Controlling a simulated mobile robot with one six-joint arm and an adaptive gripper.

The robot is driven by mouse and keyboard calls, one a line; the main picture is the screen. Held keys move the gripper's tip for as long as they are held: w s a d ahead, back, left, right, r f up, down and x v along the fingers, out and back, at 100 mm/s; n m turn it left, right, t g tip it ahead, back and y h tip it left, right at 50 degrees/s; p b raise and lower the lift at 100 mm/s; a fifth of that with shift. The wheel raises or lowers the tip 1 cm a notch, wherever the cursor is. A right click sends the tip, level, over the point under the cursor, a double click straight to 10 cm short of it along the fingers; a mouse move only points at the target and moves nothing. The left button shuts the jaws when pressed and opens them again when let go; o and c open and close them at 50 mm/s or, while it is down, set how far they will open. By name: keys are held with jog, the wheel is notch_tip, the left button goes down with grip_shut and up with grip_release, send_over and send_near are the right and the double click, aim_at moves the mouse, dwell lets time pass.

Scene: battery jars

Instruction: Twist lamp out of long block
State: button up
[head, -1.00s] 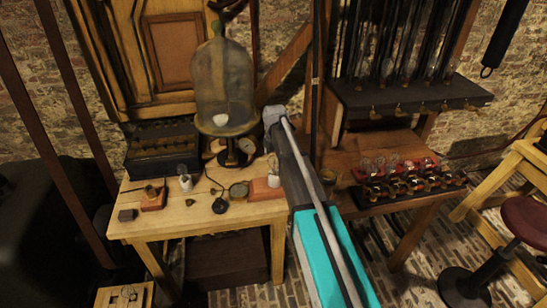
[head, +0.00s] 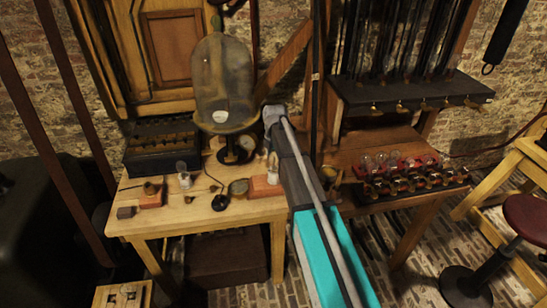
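A long reddish block (head: 262,187) lies near the right end of the wooden table (head: 215,221). A small pale, glassy lamp (head: 272,170) stands upright at the block's right part, beside my arm. My arm reaches up from the bottom of the view, and its grey end is above and close to the lamp. The gripper fingers cannot be made out against the dark arm end. I cannot tell whether they touch the lamp. My arm covers the table just right of the block.
A large glass bell jar (head: 222,80) stands behind the block. A shorter reddish block (head: 151,197), a white-based lamp (head: 184,178) and a round brass piece (head: 238,187) lie to the left. A rack of bulbs (head: 400,178) is on the right table.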

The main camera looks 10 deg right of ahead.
jog(key=c, duration=0.4)
jog(key=n, duration=0.6)
dwell(0.3)
jog(key=o, duration=1.1)
